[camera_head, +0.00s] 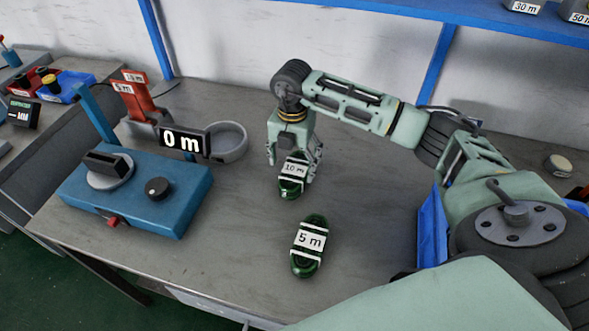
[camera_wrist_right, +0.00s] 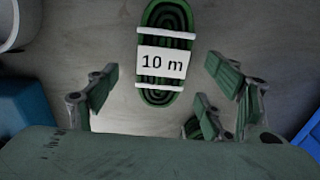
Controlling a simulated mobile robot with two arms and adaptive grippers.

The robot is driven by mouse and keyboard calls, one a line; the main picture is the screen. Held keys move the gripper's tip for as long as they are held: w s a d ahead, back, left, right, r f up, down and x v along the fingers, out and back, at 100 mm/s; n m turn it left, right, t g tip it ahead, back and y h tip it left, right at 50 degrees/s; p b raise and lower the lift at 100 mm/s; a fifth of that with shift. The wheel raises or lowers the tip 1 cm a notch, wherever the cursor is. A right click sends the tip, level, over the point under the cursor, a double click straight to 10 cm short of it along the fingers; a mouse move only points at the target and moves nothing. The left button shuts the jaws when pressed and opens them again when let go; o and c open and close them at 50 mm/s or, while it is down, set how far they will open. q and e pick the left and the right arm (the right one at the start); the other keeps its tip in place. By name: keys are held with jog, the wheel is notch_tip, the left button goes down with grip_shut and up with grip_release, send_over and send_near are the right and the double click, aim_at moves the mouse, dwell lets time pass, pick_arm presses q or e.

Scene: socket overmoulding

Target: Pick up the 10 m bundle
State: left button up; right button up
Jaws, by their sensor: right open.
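The 10 m bundle (camera_head: 291,185) is a green coil with white ties and a "10 m" label, lying on the grey table. It also shows whole in the right wrist view (camera_wrist_right: 163,62), at the top middle. My right gripper (camera_head: 294,172) is over it in the head view, its fingers spread at the bundle's sides. In the right wrist view my gripper's fingers (camera_wrist_right: 168,95) are wide apart, with nothing between them but the bundle's near part and table. A matching 5 m bundle (camera_head: 308,246) lies nearer the front. My left gripper is not seen.
A blue machine (camera_head: 135,195) with a dial and "0 m" display (camera_head: 185,142) stands at left. A grey round dish (camera_head: 229,142) sits behind it. A blue bin (camera_head: 433,230) is at right under my arm. Table around the 5 m bundle is clear.

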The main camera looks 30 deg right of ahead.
aim_at(295, 169)
jog(key=f, duration=0.2)
jog(key=f+p, duration=0.1)
jog(key=shift+w+d+f, duration=0.15)
jog(key=shift+d+f, duration=0.25)
jog(key=shift+f, duration=0.65)
jog(key=c, duration=0.7)
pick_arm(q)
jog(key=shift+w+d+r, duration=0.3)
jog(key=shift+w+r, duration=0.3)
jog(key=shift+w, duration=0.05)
pick_arm(e)
jog(key=shift+w, duration=0.1)
jog(key=c, duration=0.8)
